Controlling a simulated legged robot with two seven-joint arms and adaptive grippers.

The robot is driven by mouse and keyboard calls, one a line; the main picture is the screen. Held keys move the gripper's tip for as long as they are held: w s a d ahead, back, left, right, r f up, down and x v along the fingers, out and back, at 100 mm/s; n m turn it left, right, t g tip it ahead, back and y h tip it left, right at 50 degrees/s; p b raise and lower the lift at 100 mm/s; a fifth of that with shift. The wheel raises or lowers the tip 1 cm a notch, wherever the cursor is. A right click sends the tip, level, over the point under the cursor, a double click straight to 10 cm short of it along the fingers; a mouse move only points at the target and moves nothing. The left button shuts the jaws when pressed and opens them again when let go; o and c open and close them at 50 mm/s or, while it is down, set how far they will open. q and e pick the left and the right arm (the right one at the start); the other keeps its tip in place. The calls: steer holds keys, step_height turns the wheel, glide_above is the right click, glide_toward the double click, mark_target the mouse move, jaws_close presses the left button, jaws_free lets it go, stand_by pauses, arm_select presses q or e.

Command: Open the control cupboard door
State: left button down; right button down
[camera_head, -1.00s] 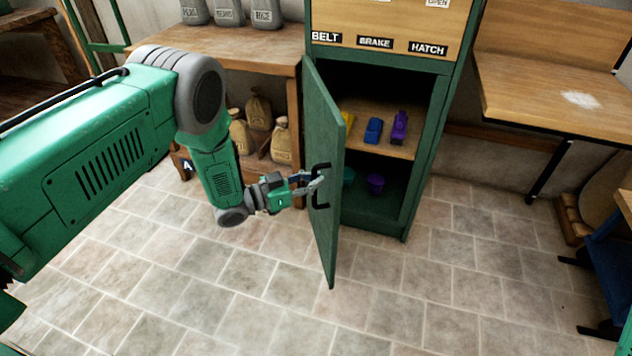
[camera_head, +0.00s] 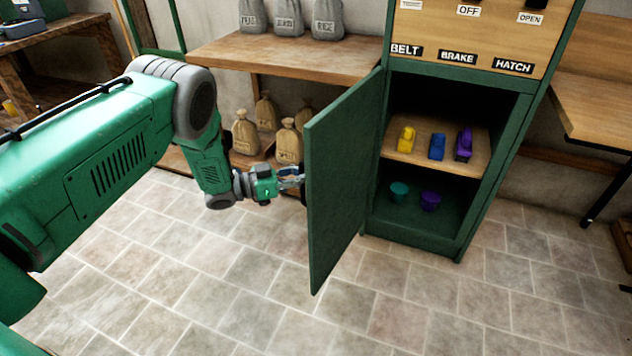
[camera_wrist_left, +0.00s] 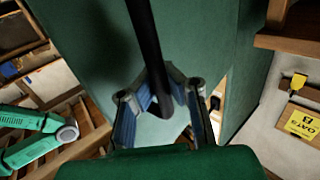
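The control cupboard (camera_head: 505,190) is green, with its door (camera_head: 340,180) swung wide open to the left and the inside exposed. My left gripper (camera_head: 297,178) is at the free edge of the door, on its outer face. In the left wrist view the black bar handle (camera_wrist_left: 143,30) runs between the fingers of my left gripper (camera_wrist_left: 165,80), which are closed around it. In the head view the door hides most of the handle. My right gripper is not in view.
Inside, a shelf (camera_head: 400,155) holds yellow, blue and purple items; teal and purple cups stand below. A wooden bench (camera_head: 270,52) with grey sacks on top and tan sacks (camera_head: 245,132) below is behind the door. The tiled floor (camera_head: 400,310) in front is clear.

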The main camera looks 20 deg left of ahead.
arm_select(q)
steer(key=shift+a+f, duration=0.25)
steer(key=shift+a, duration=0.3)
steer(key=shift+a+f, duration=0.2)
steer(key=shift+a, duration=0.35)
steer(key=shift+s+d, duration=0.1)
steer(key=c, duration=2.1)
jaws_free()
steer(key=shift+d+r, duration=0.1)
steer(key=o, duration=0.5)
steer(key=shift+s+r, duration=0.1)
steer(key=shift+r, duration=0.05)
steer(key=shift+o, duration=0.2)
steer(key=shift+w+a, duration=0.2)
steer(key=shift+d+r, duration=0.1)
steer(key=shift+d, duration=0.05)
